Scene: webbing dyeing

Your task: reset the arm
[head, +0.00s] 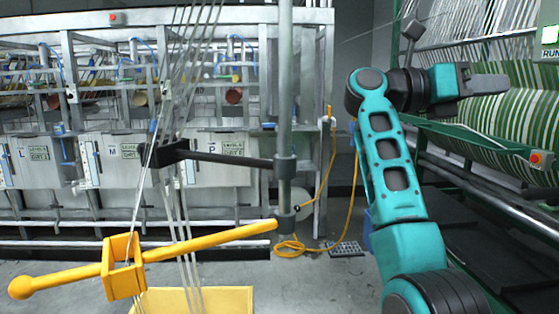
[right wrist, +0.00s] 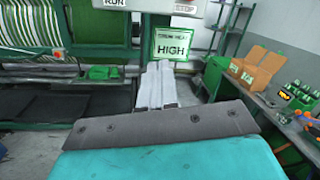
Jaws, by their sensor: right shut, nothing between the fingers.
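My right arm, teal with dark joints, rises at the right of the head view and bends right at its top. My right gripper (head: 496,85) is grey and shut with nothing in it. It points right, held in front of the green-and-white striped webbing roll (head: 518,118); I cannot tell the gap between them. In the right wrist view the two pale fingers (right wrist: 155,84) lie side by side, below a green sign reading HIGH (right wrist: 173,44). My left arm and gripper are not in view.
A yellow guide bar (head: 215,239) with webbing strands through its block and a grey post (head: 285,120) stand left of my arm. A yellow bin (head: 220,298) is below. The right wrist view shows a bench (right wrist: 262,100) with cardboard boxes (right wrist: 258,68) and green bottles.

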